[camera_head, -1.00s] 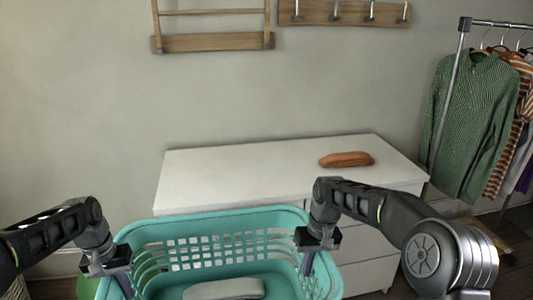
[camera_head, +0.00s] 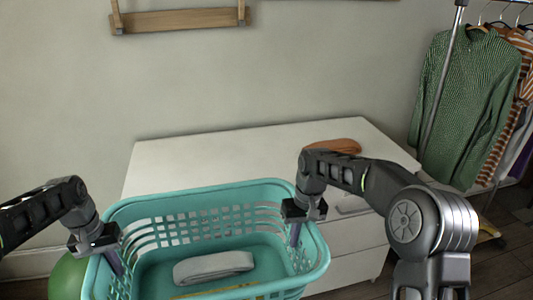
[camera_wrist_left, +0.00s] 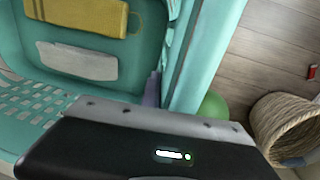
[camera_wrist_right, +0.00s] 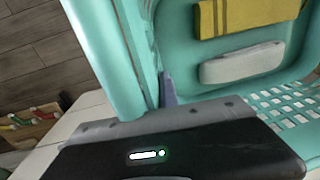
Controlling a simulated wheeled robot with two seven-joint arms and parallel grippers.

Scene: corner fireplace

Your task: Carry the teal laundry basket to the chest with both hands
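The teal laundry basket (camera_head: 240,192) hangs between my two grippers, in front of the white chest (camera_head: 230,147). It holds a folded grey cloth (camera_head: 213,267) and a yellow striped cloth (camera_wrist_right: 250,14). My left gripper (camera_head: 112,262) is shut on the basket's left rim, and my right gripper (camera_head: 297,232) is shut on its right rim. In both wrist views a finger shows inside the basket wall; the outer fingers are hidden. The basket's far rim overlaps the chest front in the head view. I cannot tell the gap between them.
A brown, loaf-shaped object (camera_head: 335,146) lies on the chest's back right; the rest of the top looks clear. A clothes rack (camera_head: 440,90) stands at right. A green round object (camera_head: 68,277) and a wicker basket (camera_wrist_left: 285,125) are on the floor at left.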

